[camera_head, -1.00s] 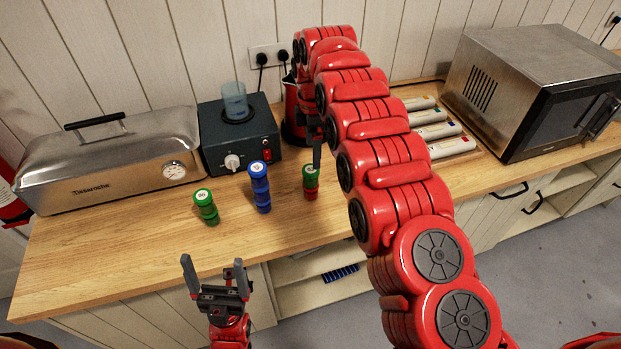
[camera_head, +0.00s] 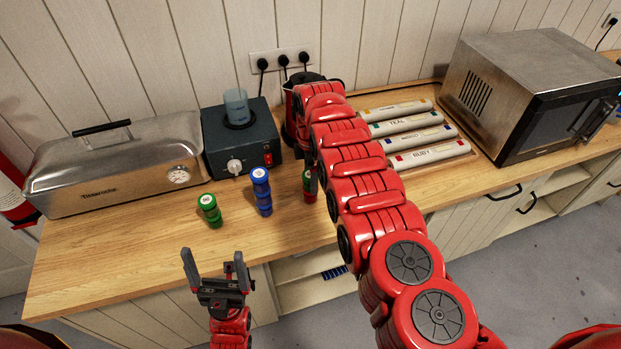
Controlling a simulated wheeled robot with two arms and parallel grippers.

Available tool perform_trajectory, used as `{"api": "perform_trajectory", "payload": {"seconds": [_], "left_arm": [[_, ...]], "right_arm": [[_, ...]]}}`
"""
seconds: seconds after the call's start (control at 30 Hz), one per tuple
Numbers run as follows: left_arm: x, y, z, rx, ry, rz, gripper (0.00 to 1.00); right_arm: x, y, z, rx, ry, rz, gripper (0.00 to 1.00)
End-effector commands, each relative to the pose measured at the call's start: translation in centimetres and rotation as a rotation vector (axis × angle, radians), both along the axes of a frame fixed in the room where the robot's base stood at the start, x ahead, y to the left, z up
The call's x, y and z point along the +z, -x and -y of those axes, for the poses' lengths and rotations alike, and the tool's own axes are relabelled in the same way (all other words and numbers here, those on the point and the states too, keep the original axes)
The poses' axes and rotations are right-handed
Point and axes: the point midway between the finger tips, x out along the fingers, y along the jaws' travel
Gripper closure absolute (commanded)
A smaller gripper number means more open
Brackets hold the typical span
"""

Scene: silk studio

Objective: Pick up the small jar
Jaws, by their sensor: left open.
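Three small jar-like containers stand upright on the wooden counter: a short green jar (camera_head: 210,212), a taller blue jar (camera_head: 262,193) and a green-and-red jar (camera_head: 309,187). The green-and-red jar is partly hidden by my right arm. My left gripper (camera_head: 217,264) is open and empty in front of the counter's front edge, fingers apart.
A steel box with a gauge (camera_head: 120,165) and a dark device with a clear blue cup (camera_head: 240,150) stand behind the jars. A dark kettle (camera_head: 290,122) is partly behind my right arm. Labelled cylinders (camera_head: 430,155) and a microwave (camera_head: 535,95) are right. The counter's front left (camera_head: 120,255) is clear.

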Motion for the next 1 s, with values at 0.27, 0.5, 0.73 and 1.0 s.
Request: {"api": "perform_trajectory", "payload": {"seconds": [0.27, 0.5, 0.73, 1.0], "left_arm": [[-0.04, 0.01, 0.0, 0.0, 0.0, 0.0, 0.09], [-0.04, 0.01, 0.0, 0.0, 0.0, 0.0, 0.09], [-0.03, 0.0, 0.0, 0.0, 0.0, 0.0, 0.09], [-0.18, 0.0, 0.0, 0.0, 0.0, 0.0, 0.09]], "right_arm": [[-0.01, 0.03, 0.0, 0.0, 0.0, -0.001, 0.37], [-0.02, 0.05, 0.01, 0.0, 0.0, -0.002, 0.8], [-0.02, 0.06, 0.0, 0.0, 0.0, -0.002, 1.0], [0.23, 0.05, -0.23, 0.0, 0.0, -0.002, 1.0]]}}
